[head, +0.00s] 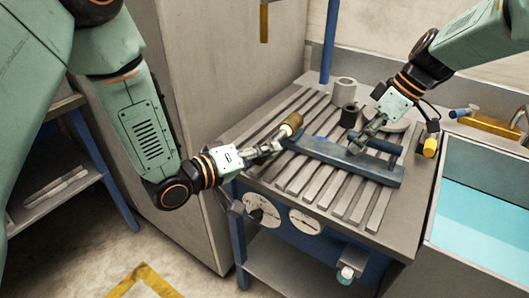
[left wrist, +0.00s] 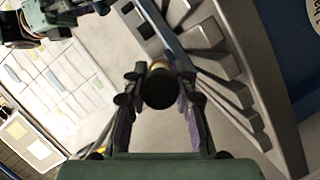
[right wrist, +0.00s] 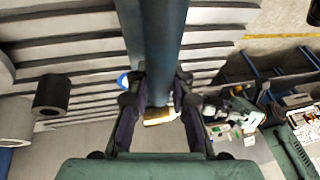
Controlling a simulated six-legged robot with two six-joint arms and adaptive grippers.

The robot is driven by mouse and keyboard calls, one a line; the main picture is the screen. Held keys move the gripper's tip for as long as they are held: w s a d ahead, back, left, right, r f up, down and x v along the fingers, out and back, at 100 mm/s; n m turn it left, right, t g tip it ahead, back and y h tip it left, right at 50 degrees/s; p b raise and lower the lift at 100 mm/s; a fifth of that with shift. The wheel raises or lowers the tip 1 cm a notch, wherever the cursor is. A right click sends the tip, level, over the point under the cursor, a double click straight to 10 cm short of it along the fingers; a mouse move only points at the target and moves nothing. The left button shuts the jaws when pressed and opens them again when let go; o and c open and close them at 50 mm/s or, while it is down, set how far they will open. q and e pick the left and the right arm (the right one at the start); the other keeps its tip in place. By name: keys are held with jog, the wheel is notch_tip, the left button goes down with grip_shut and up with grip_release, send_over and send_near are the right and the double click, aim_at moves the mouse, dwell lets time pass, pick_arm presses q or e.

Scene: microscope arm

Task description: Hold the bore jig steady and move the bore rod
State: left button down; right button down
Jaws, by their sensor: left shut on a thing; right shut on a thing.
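The bore jig (head: 345,160) is a long blue body lying slantwise on the slotted table. My right gripper (head: 369,136) is shut on its blue bar, which also fills the middle of the right wrist view (right wrist: 160,40). The bore rod (head: 292,123) shows a brass-coloured grip with a dark end at the jig's left end. My left gripper (head: 276,143) is shut on it. In the left wrist view the rod's dark round end (left wrist: 158,90) sits between the fingers. How far the rod reaches into the jig is hidden.
A grey ring (head: 343,91) and a dark ring (head: 349,115) stand behind the jig. A slotted metal table (head: 300,178) lies under it, with bare slots in front. A basin with turquoise liquid (head: 480,220) is at right. A tall cabinet (head: 205,90) stands behind my left arm.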

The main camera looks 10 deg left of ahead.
dwell(0.3)
pick_arm(q)
jog(key=shift+w+d, duration=0.3)
jog(key=shift+w, duration=0.55)
jog(key=shift+w+d, duration=0.3)
jog(key=shift+w, duration=0.5)
jog(key=c, duration=1.1)
grip_release()
jog(key=shift+o, duration=0.2)
jog(key=v, duration=1.2)
